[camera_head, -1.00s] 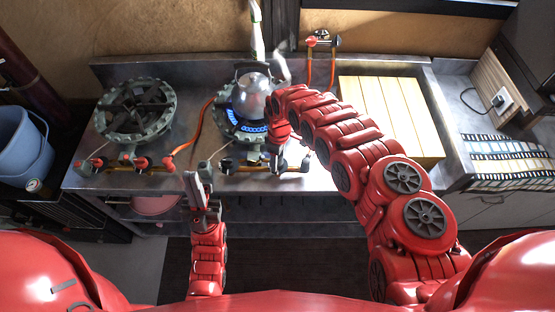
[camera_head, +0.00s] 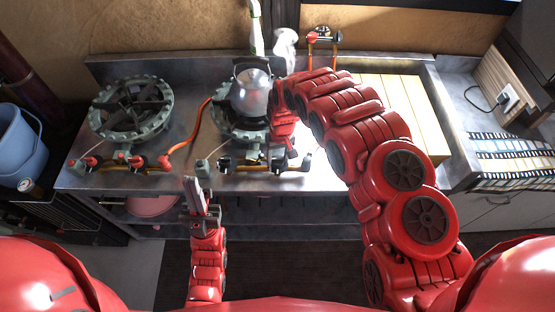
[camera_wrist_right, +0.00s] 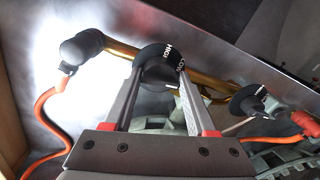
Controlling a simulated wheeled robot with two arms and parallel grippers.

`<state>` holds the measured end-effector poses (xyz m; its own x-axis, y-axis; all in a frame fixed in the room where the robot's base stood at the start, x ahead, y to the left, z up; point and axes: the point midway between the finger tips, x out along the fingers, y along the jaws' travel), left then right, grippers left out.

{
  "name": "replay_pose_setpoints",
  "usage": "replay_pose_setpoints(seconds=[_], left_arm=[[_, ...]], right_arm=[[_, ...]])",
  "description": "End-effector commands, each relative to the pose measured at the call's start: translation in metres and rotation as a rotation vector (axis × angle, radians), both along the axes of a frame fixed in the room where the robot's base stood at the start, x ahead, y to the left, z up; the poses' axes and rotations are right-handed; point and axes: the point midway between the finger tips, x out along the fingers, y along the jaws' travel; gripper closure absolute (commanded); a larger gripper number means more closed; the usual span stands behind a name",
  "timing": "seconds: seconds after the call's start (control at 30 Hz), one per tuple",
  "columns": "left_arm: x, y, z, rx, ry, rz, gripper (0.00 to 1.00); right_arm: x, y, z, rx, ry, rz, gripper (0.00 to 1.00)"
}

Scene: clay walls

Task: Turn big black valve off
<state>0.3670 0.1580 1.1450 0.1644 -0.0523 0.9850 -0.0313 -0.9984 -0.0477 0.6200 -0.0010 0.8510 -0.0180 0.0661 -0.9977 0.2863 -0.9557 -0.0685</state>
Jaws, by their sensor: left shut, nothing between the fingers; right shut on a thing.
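The big black valve (camera_wrist_right: 162,66), a round knob with HIGH and LOW lettering, sits on a brass pipe in the right wrist view. My right gripper (camera_wrist_right: 163,82) is shut on it, one finger on each side. In the head view my right gripper (camera_head: 278,163) is at the front of the right burner (camera_head: 228,124), where it mostly hides the valve. No flame shows under the metal kettle (camera_head: 252,93) on that burner. My left gripper (camera_head: 191,187) is shut and empty, in front of the counter edge.
A smaller black knob (camera_wrist_right: 248,99) is on the same pipe. A left burner (camera_head: 132,108) with red knobs stands unlit. An orange hose (camera_head: 188,135) runs between the burners. A wooden board (camera_head: 405,105) lies to the right. The counter front is fairly clear.

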Motion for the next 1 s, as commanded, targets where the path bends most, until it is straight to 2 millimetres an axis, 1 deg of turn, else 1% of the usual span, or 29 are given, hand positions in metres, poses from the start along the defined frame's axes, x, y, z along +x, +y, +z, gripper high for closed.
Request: replay_pose_setpoints(seconds=[0.03, 0.3, 0.77, 0.8, 0.87, 0.9, 0.93, 1.0], left_arm=[[0.0, 0.0, -0.0041, 0.0, 0.0, 0.0, 1.0], [0.0, 0.0, -0.0092, 0.0, 0.0, 0.0, 1.0], [0.0, 0.0, -0.0095, 0.0, 0.0, 0.0, 1.0], [0.0, 0.0001, -0.0095, 0.0, 0.0, 0.0, 1.0], [-0.0001, 0.0, -0.0094, 0.0, 0.0, 0.0, 1.0], [-0.0001, 0.0, -0.0095, 0.0, 0.0, 0.0, 1.0], [0.0, 0.0, -0.0095, 0.0, 0.0, 0.0, 1.0], [0.0, 0.0, -0.0095, 0.0, 0.0, 0.0, 1.0]], right_arm=[[0.0026, -0.0014, 0.0, 0.0, -0.006, -0.023, 0.99], [0.0029, -0.0024, 0.0015, 0.0, -0.006, -0.1, 0.99], [0.0024, -0.0025, 0.0018, -0.001, -0.005, -0.114, 0.99], [0.0024, -0.0025, 0.0017, -0.001, -0.005, -0.114, 0.41], [0.0022, -0.0025, 0.0015, 0.0, -0.004, -0.114, 0.31], [0.0018, -0.0023, 0.0013, 0.0, -0.003, -0.112, 0.23], [0.0016, -0.0021, 0.0012, 0.0, -0.002, -0.112, 0.19], [0.0011, -0.0018, 0.001, 0.0, -0.002, -0.111, 0.19]])
